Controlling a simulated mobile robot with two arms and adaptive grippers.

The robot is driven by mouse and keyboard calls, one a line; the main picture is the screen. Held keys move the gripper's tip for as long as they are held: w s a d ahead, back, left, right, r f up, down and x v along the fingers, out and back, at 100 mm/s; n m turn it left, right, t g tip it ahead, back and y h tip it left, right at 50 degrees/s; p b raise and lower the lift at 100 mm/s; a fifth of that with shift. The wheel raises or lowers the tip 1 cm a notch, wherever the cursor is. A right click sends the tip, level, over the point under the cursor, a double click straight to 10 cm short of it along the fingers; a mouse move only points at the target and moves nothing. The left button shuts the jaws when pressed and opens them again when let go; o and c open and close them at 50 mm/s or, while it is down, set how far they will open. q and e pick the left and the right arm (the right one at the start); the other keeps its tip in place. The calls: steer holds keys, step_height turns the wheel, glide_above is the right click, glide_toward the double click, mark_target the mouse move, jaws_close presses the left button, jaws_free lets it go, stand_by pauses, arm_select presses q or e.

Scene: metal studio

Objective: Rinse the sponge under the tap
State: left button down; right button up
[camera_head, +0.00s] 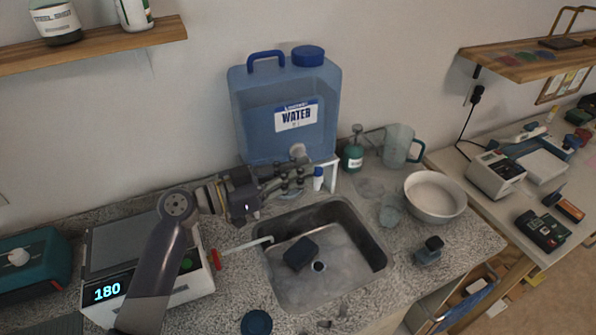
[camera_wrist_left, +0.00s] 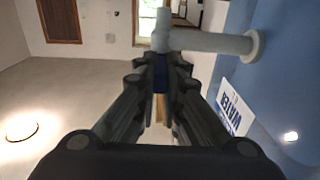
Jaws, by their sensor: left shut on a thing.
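A dark block, which looks like the sponge (camera_head: 300,253), lies in the metal sink (camera_head: 373,248), left of the drain. A blue water container (camera_head: 257,121) stands behind the sink, with a pale tap (camera_head: 297,150) low on its front. The tap is close up in the left wrist view (camera_wrist_left: 212,42). My left gripper (camera_head: 297,178) is just below the tap, shut on a small blue part (camera_wrist_left: 160,76) that looks like the tap's handle. The fingers hide most of it. I see no clear water stream. My right gripper is not in view.
A scale (camera_head: 190,285) reading 180 stands left of the sink. A white rod with a red end (camera_head: 248,245) reaches over the sink's left rim. A white bowl (camera_head: 436,193), glass cup (camera_head: 390,211) and jug (camera_head: 397,145) stand to the right.

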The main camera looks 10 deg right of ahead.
arm_select(q)
steer(key=shift+s+n+t, duration=0.25)
steer(key=shift+n+t, duration=0.25)
steer(key=shift+t, duration=0.3)
steer(key=shift+s+d+r+n+t+y+p, duration=0.1)
steer(key=shift+s+d+n+t+y+p, duration=0.15)
steer(key=shift+n+t+y+p, duration=0.8)
steer(key=shift+s+d+f+n+t+y+p, duration=0.1)
steer(key=shift+s+n+t+y+p, duration=0.25)
steer(key=shift+n+t+p, duration=0.75)
steer(key=shift+s+d+r+n+t+y+p, duration=0.1)
steer(key=shift+s+d+n+t+y+p, duration=0.15)
steer(key=shift+n+t+y+p, duration=0.9)
steer(key=shift+m+t+h+p, duration=0.3)
steer(key=shift+m+h+p, duration=0.05)
steer(key=shift+m+p, duration=0.25)
steer(key=c, duration=1.7)
jaws_free()
steer(key=shift+o, duration=0.2)
